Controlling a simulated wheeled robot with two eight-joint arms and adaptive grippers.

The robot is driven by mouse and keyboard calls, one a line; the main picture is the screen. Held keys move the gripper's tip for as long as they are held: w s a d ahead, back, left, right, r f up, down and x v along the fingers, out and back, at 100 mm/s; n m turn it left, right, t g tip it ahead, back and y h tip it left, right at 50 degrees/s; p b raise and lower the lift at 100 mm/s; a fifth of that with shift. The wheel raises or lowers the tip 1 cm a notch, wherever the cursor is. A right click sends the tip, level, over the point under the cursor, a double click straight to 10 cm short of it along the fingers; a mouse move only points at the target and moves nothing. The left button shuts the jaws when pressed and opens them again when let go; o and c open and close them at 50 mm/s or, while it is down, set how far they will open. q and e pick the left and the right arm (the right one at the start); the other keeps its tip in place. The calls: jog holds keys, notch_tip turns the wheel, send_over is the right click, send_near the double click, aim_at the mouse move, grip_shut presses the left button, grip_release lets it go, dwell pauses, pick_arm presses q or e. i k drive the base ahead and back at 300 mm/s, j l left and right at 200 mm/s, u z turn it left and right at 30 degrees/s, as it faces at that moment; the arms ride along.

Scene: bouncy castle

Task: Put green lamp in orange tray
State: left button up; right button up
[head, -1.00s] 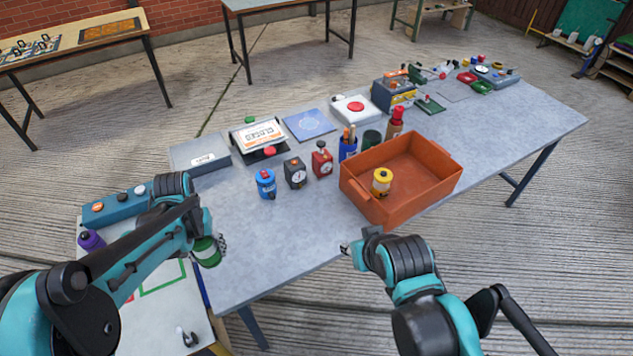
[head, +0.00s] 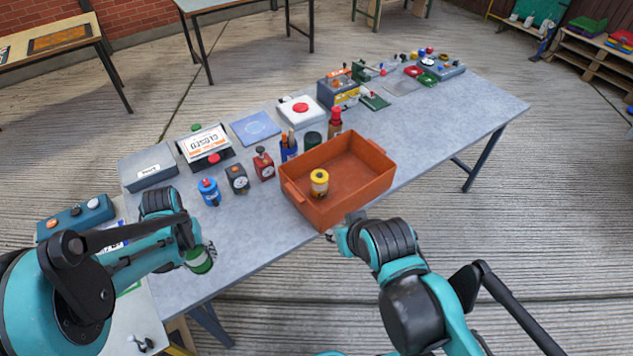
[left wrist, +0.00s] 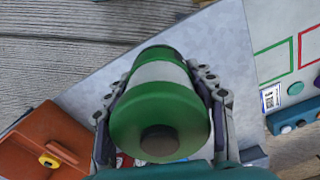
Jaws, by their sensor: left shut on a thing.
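The green lamp (head: 201,262), a green cylinder with a white band, is held in my left gripper (head: 207,256). In the left wrist view the lamp (left wrist: 160,110) lies between the two fingers, which press on its sides. The orange tray (head: 352,208) stands on the grey table, to the right of the lamp and apart from it. A yellow lamp (head: 319,183) stands upright inside the tray near its left end. My right gripper (head: 335,234) is just in front of the tray's near corner; its fingers are too small to read.
A blue canister (head: 209,191), a black timer (head: 237,178) and a red timer (head: 263,164) stand left of the tray. A pencil cup (head: 289,148) and a red bottle (head: 335,121) stand behind it. Bare tabletop (head: 245,222) lies between lamp and tray.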

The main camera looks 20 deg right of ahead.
aim_at(351, 178)
jog(key=i+l, duration=0.15)
jog(key=l, duration=0.25)
jog(key=i+l, duration=0.1)
jog(key=l, duration=0.3)
jog(key=i+l, duration=0.15)
jog(key=l, duration=0.25)
jog(key=i+l, duration=0.15)
jog(key=l, duration=0.25)
